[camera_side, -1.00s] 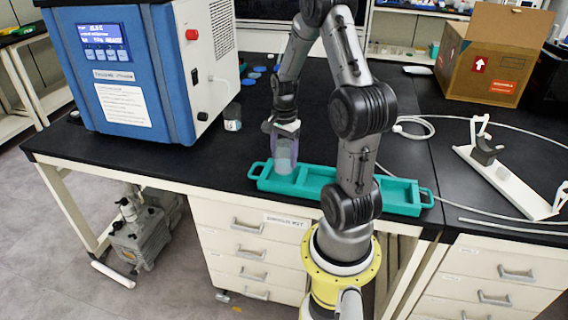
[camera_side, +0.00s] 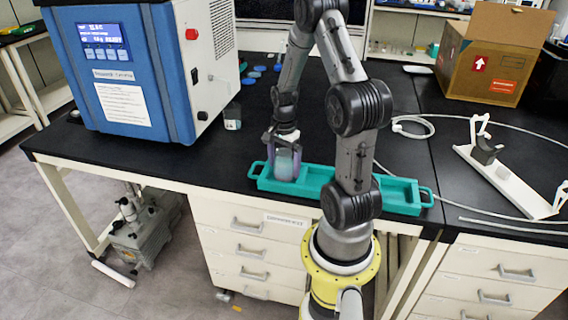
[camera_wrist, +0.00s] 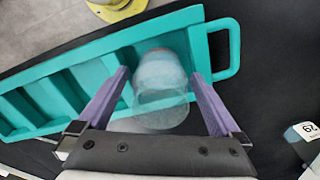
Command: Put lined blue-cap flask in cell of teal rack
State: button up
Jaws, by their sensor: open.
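The teal rack (camera_side: 400,196) lies along the front of the black bench, and its cells also show in the wrist view (camera_wrist: 90,75). A translucent, pale flask (camera_wrist: 160,85) stands in the rack's end cell nearest the handle, at the left end in the side view (camera_side: 286,163). I cannot make out its lines or a blue cap clearly. My gripper (camera_wrist: 163,80) is open, its purple fingers on either side of the flask with gaps visible. In the side view my gripper (camera_side: 285,160) is low over that cell, partly hiding the flask.
A second clear flask (camera_side: 232,117) stands by the blue and white freeze dryer (camera_side: 125,75), left of the rack. Small blue discs (camera_side: 254,74) lie behind. A white stand (camera_side: 505,180) and thin tubing are to the right. The other rack cells look empty.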

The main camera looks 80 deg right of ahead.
notch_tip(320, 180, up, 12)
jog(key=w+a+r+n+t+h, duration=0.1)
jog(key=w+a+r+n, duration=0.1)
jog(key=a+r+n, duration=0.4)
jog(key=w+a+r+n+t, duration=0.15)
jog(key=a+n, duration=0.25)
jog(key=a, duration=0.4)
jog(key=s+a+r+n+t, duration=0.1)
jog(key=s+a+n, duration=0.2)
jog(key=a+n, duration=0.3)
jog(key=s+a+r+n+t+y, duration=0.1)
jog(key=s+a+r+n+t, duration=0.1)
jog(key=s+a+n, duration=0.2)
jog(key=shift+a+n, duration=1.3)
jog(key=shift+a, duration=0.45)
jog(key=shift+r, duration=0.1)
